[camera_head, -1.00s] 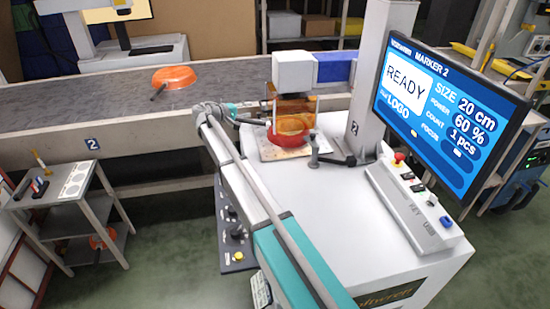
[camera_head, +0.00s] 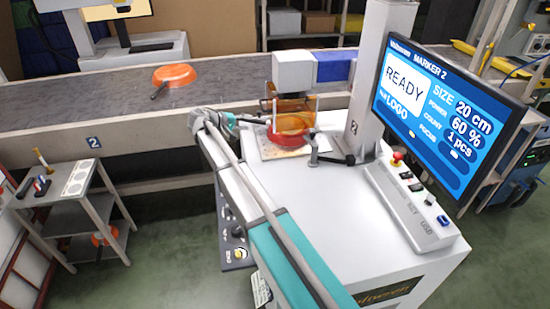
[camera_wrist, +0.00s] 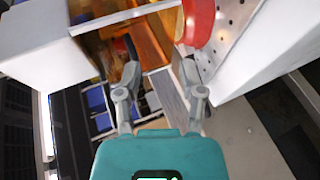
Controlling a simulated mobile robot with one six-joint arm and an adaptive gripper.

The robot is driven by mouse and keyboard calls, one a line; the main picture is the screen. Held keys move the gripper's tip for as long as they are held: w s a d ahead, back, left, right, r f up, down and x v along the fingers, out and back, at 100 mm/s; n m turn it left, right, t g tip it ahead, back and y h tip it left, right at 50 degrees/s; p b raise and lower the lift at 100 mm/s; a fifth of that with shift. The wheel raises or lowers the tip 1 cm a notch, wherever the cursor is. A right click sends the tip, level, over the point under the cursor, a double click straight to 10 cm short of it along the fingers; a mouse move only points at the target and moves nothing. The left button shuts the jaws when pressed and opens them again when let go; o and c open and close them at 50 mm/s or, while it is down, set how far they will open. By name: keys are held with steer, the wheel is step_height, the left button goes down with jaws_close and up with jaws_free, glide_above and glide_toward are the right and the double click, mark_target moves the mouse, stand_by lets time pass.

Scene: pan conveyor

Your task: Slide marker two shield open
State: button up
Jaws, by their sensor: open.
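The marker two shield (camera_head: 291,104) is a clear amber box front below the white marker head (camera_head: 293,70), over a red pan (camera_head: 289,137) on a perforated plate. In the wrist view the amber shield (camera_wrist: 148,42) shows at the top, just beyond the fingertips, with the red pan (camera_wrist: 199,20) to its right. My gripper (camera_wrist: 160,68) is open with its two fingers apart. I cannot tell whether a shield edge or handle lies between them. In the head view my gripper (camera_head: 252,121) is just left of the shield, partly hidden by my wrist; contact cannot be told.
The monitor (camera_head: 448,110) reads MARKER 2, READY. A button panel (camera_head: 415,205) is on the white bench at right. A grey post (camera_head: 367,85) stands right of the shield. An orange pan (camera_head: 174,76) lies on the conveyor (camera_head: 90,95) behind. A small cart (camera_head: 85,210) stands left.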

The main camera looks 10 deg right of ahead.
steer(key=shift+s+d+f+m+g+y+p, duration=0.25)
steer(key=shift+s+d+f+g+y, duration=0.6)
steer(key=shift+s, duration=1.7)
steer(key=shift+s+d+f+m+g+y+p, duration=0.25)
steer(key=shift+s+d+f+y, duration=0.85)
steer(key=shift+s+d, duration=1.05)
steer(key=shift+s+d+f+m+g+y+p, duration=0.25)
steer(key=shift+s+d+f+g+y, duration=0.45)
steer(key=shift+s, duration=2.2)
steer(key=shift+d+f, duration=0.25)
steer(key=shift+f, duration=0.25)
steer(key=shift+w+f+t+h+b, duration=0.1)
steer(key=shift+w+t+h+b, duration=0.2)
steer(key=shift+w+b, duration=0.3)
steer(key=w+a+r+n+t+h+b, duration=0.1)
steer(key=w+a+h+b, duration=0.15)
steer(key=w, duration=0.35)
steer(key=w+a+n+t+h+b, duration=0.1)
steer(key=w+a+t+h+b, duration=0.15)
steer(key=w+b, duration=0.2)
steer(key=n+t+h+b, duration=0.2)
steer(key=t+h+b, duration=0.1)
steer(key=h+b, duration=0.2)
glide_toward(261, 104)
steer(key=v, duration=0.4)
steer(key=shift+w+f+g, duration=0.1)
steer(key=shift+f+g, duration=0.1)
steer(key=shift+g, duration=0.05)
steer(key=shift+d, duration=0.1)
